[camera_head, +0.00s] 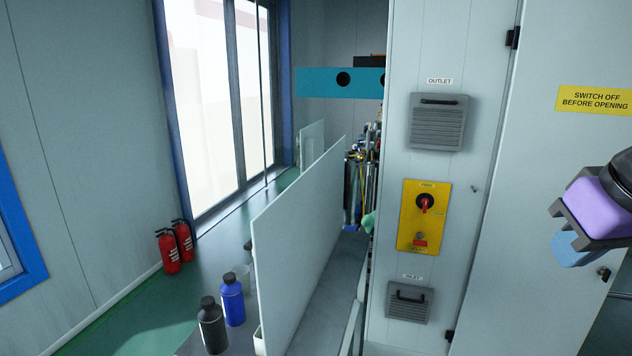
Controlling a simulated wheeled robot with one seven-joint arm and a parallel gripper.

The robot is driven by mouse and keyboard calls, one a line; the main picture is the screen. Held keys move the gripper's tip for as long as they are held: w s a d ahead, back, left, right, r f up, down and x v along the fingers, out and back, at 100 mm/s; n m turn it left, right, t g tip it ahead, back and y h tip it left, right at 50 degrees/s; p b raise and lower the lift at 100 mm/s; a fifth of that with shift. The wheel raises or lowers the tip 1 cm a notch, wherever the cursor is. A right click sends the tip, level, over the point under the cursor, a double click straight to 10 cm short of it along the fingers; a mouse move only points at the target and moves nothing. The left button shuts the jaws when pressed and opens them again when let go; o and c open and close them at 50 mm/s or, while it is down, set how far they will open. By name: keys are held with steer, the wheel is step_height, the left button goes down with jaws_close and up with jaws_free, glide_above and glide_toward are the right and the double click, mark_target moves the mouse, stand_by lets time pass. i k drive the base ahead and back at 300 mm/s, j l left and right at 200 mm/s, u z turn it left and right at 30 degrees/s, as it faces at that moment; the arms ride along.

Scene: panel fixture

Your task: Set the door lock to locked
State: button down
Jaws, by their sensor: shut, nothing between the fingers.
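The cabinet door (545,200) is a pale grey panel, closed, with hinges on its left edge. A small black fitting (604,272) near its right edge looks like the door lock. It is too small to tell which way it is set. My gripper (572,238), with purple and blue parts and dark grey edges, is at the right edge of the picture. It appears shut and empty, in front of the door and above the black fitting in the picture. I cannot tell how far it is from the door.
Left of the door, a yellow plate (412,235) carries a red rotary switch (424,202). An outlet grille (438,122) is above and an inlet grille (409,303) below. A white partition (290,240), bottles (232,300) and fire extinguishers (168,252) are further left.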

mark_target(606, 271)
steer(key=i+z, duration=0.15)
steer(key=z, duration=0.25)
steer(key=i+j+z, duration=0.1)
steer(key=z, duration=0.35)
steer(key=i+j+z, duration=0.1)
steer(key=j+z, duration=0.15)
steer(key=z, duration=0.15)
steer(key=j+z, duration=0.15)
steer(key=z, duration=0.25)
steer(key=i, duration=0.05)
